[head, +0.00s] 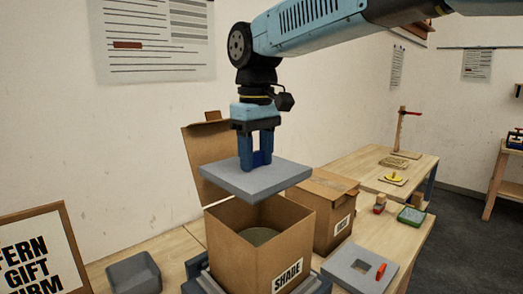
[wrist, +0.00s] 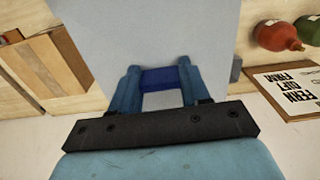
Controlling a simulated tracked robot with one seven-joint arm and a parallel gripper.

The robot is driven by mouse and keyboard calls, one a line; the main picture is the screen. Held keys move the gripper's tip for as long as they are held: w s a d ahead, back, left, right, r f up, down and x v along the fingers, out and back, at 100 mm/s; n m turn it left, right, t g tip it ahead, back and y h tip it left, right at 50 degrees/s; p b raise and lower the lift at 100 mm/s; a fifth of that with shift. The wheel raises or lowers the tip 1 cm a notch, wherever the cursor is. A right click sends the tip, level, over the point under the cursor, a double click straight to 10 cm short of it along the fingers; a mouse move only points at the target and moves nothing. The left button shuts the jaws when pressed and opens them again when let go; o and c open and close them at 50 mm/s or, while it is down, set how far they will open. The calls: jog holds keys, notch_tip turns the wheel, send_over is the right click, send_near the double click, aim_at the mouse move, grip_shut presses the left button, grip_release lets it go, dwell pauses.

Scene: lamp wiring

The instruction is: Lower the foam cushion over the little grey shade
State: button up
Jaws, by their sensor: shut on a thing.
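The foam cushion (head: 255,180) is a flat light-grey slab, roughly level, hanging above an open cardboard box (head: 240,262) in the head view. My gripper (head: 257,160) is shut on a dark blue grip piece at the middle of the cushion's top. In the wrist view the cushion (wrist: 190,35) fills the upper middle, with the blue piece (wrist: 160,78) between my fingers. The little grey shade (head: 259,236) shows as a round grey top inside the box, below the cushion. A gap separates the cushion from the box rim. The wrist view hides the box and shade.
A raised box flap (head: 205,150) stands behind the cushion. A second cardboard box (head: 322,205) is close at the right. A framed sign (head: 40,258) stands at left.

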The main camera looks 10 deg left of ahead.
aim_at(260, 168)
jog(key=shift+w+d, duration=0.15)
jog(key=shift+d, duration=0.25)
jog(key=shift+f, duration=2)
dwell(0.8)
jog(key=shift+f, duration=2.95)
dwell(1.8)
